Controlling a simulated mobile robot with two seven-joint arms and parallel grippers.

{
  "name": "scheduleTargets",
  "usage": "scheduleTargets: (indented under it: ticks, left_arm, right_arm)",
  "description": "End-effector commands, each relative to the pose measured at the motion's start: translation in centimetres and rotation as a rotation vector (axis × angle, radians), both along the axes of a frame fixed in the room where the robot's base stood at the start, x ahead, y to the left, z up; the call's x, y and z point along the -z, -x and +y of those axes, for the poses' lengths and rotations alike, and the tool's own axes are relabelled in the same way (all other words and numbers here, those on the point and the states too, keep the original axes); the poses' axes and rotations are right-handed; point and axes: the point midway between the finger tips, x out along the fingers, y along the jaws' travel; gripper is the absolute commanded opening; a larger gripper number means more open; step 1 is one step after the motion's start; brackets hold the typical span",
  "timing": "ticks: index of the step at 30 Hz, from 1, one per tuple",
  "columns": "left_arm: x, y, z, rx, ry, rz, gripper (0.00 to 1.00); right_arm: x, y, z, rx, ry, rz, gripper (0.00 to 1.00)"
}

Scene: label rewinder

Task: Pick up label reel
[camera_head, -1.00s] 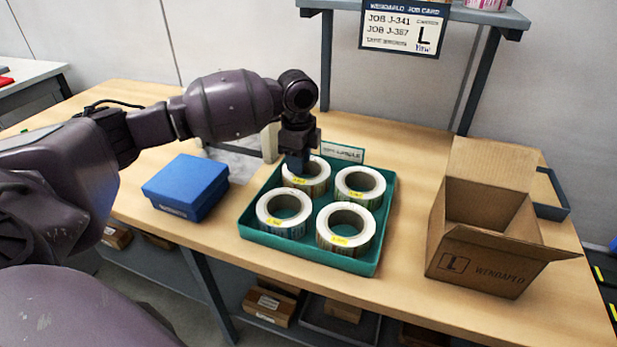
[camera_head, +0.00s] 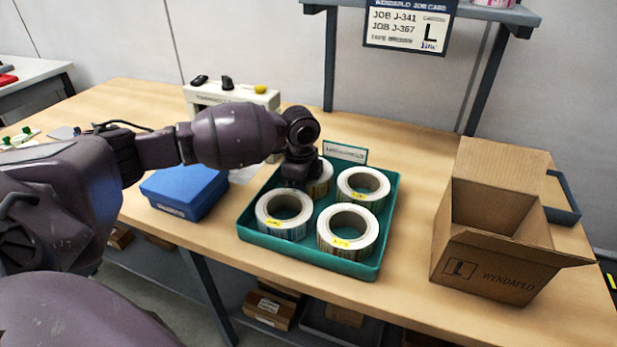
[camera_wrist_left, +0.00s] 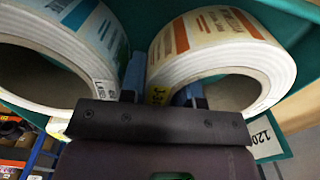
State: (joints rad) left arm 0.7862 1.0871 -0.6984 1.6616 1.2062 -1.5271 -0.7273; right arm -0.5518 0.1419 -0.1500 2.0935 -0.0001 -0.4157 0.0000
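Four-slot teal tray (camera_head: 365,268) on the table holds white label reels with yellow stickers: back left (camera_head: 322,180), back right (camera_head: 362,186), front left (camera_head: 285,214) and front right (camera_head: 347,231). My left gripper (camera_head: 296,182) is down at the back-left reel and hides much of it. In the left wrist view its two blue fingers (camera_wrist_left: 165,85) stand either side of one reel's wall (camera_wrist_left: 215,48), one outside, one in the hole. Whether they press on it is unclear. Another reel (camera_wrist_left: 65,50) is beside them. My right gripper is not in view.
A blue box (camera_head: 185,188) is left of the tray. An open cardboard box (camera_head: 500,225) stands to the right, with bare table between. A pale machine (camera_head: 235,97) is behind my left arm. A shelf with a job card (camera_head: 408,25) is above.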

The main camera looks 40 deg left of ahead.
Motion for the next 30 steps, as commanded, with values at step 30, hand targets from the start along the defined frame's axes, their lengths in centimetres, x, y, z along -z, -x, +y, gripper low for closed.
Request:
scheduleTargets:
  ticks: [30]
  left_arm:
    - [-10.5, -0.1, 0.0, -0.001, -0.001, -0.011, 0.0]
  right_arm:
    - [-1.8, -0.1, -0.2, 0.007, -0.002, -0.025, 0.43]
